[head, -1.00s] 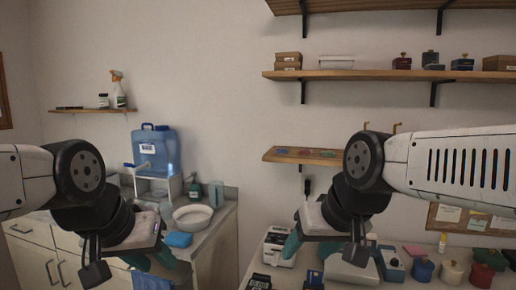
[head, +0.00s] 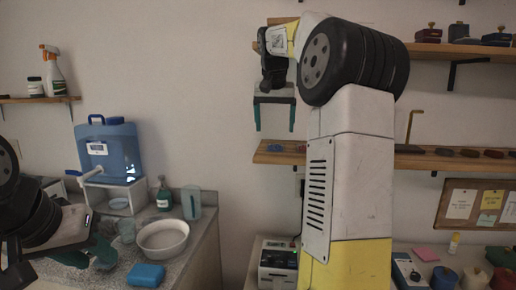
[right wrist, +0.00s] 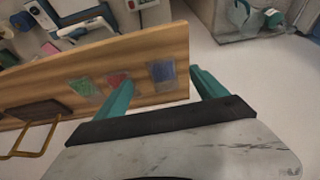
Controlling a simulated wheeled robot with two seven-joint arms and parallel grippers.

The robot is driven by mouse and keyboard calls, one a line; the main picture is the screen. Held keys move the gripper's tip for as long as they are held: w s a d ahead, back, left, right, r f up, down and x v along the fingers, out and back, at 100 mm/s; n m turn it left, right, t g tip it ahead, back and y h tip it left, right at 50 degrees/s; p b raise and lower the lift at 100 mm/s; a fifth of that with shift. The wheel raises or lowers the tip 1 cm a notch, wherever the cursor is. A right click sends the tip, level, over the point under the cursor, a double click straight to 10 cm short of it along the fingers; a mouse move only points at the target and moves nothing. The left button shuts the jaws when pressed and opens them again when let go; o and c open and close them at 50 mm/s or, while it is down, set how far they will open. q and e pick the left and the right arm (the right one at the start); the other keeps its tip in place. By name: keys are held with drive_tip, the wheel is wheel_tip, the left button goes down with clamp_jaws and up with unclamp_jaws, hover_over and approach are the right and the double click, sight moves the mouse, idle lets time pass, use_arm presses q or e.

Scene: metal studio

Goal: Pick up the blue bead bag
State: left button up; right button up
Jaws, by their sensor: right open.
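The blue bead bag (right wrist: 162,72) lies flat on a narrow wooden wall shelf, at the end of a row of bags. It also shows as a small blue patch in the head view (head: 275,148). My right gripper (head: 274,118) is open and empty, its teal fingers pointing down above that shelf. In the right wrist view the bag appears between the fingertips (right wrist: 161,76) but apart from them. My left gripper (head: 92,256) is low at the left over the side counter; its jaw opening is unclear.
A red bag (right wrist: 118,80) and a green bag (right wrist: 84,88) lie beside the blue one. A brass hook (right wrist: 30,140) juts from the shelf (right wrist: 165,45). A water jug (head: 108,150), white bowl (head: 163,240) and blue sponge (head: 146,275) stand at left.

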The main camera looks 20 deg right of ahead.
sight(274, 148)
drive_tip(key=shift+w+d+f, duration=0.2)
drive_tip(key=shift+w+f, duration=0.05)
drive_tip(key=shift+f, duration=0.1)
drive_tip(key=x, duration=0.7)
drive_tip(key=shift+a, duration=0.2)
drive_tip(key=shift+c, duration=0.4)
drive_tip(key=c, duration=1.3)
drive_tip(key=shift+c, duration=0.2)
